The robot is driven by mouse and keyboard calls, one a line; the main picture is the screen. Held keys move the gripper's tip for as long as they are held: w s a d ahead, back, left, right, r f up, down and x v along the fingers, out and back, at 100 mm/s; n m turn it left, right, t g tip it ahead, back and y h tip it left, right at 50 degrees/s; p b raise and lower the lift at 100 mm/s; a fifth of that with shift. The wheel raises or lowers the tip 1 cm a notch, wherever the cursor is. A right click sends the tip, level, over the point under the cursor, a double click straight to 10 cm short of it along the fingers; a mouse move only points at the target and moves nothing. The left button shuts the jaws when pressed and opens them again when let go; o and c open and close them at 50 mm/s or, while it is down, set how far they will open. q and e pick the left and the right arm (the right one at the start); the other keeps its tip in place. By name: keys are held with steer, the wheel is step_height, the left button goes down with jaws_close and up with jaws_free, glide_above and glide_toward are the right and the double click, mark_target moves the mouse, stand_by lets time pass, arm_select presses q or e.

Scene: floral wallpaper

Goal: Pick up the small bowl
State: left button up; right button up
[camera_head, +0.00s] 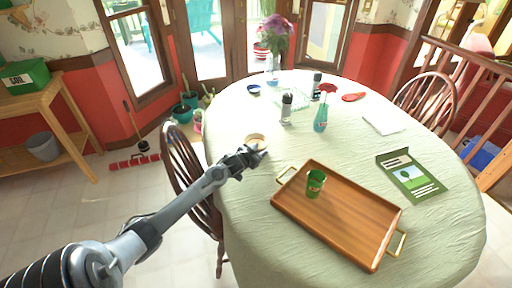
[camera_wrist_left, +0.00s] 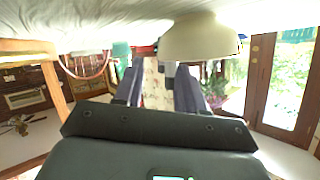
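A small cream bowl (camera_head: 257,136) stands on the table near its left edge, partly hidden by my gripper in the head view. My left gripper (camera_head: 254,152) is at its near side, low over the cloth. In the wrist view, which is upside down, the bowl (camera_wrist_left: 198,38) shows beyond the fingers. My left gripper (camera_wrist_left: 160,88) has its fingers apart there, with nothing held between them. One side of the bowl lines up with the gap, and I cannot tell whether a finger touches it. My right gripper is in neither view.
A wooden tray (camera_head: 318,223) with a green cup (camera_head: 315,184) lies to the right. A dark bottle (camera_head: 286,108), a teal bottle (camera_head: 320,118) and a small blue dish (camera_head: 253,89) stand farther back. A chair (camera_head: 190,165) stands at the left edge.

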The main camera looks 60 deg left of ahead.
mark_target(263, 141)
arm_select(q)
steer(key=shift+r+b+x, duration=0.2)
steer(key=shift+b+x, duration=0.9)
steer(key=shift+x, duration=1.35)
steer(key=shift+w, duration=0.1)
jaws_close()
